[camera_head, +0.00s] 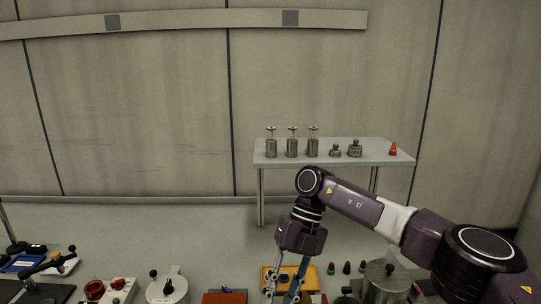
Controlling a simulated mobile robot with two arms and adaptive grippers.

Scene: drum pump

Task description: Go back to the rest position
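My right arm comes in from the right and bends down over the near bench. My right gripper (281,293) points downward at the lower edge of the picture, in front of a yellow tray (267,271). Its two fingers stand apart and I see nothing held between them. The fingertips are close to the picture's edge, so their very ends are hard to make out. My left gripper is not in view.
Metal canisters (292,148), weights (355,149) and a red cone-like item (393,149) stand on the back table (330,158). Near the front are a round white device (167,289), small dark bottles (347,268) and a metal pot (388,283). Space above the left bench is clear.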

